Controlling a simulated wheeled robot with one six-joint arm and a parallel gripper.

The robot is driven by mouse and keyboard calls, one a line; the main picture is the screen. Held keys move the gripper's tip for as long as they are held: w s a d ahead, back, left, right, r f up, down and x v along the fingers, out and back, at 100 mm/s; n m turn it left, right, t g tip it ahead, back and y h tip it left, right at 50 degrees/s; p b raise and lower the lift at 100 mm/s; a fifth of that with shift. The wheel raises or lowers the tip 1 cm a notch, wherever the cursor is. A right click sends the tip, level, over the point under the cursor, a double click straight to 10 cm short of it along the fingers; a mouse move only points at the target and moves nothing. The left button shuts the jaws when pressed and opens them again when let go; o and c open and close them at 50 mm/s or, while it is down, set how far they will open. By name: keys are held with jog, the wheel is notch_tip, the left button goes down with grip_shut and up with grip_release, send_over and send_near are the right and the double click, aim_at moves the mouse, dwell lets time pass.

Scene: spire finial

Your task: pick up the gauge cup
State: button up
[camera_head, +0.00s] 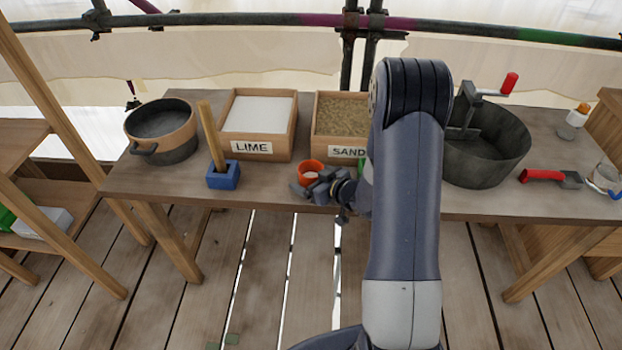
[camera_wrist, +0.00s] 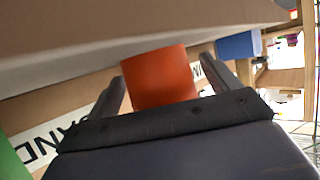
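The gauge cup, which I take to be the small orange-red cup (camera_head: 311,169), stands upright near the front edge of the table, in front of the boxes. My gripper (camera_head: 316,187) is at the cup, on its near side. In the wrist view the cup (camera_wrist: 160,78) sits between the two fingers of my gripper (camera_wrist: 163,78). The fingers are spread, with a small gap showing on the right side; on the left I cannot tell whether the finger touches. The cup's lower part is hidden by the gripper body.
The lime box (camera_head: 258,125) and sand box (camera_head: 338,120) stand behind the cup. A blue block (camera_head: 223,175) with a wooden handle is to its left. A pot (camera_head: 161,132) stands far left, a dark mixing tub (camera_head: 487,150) right. A red-handled tool (camera_head: 545,177) lies beyond.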

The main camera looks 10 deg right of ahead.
jog(key=c, duration=1)
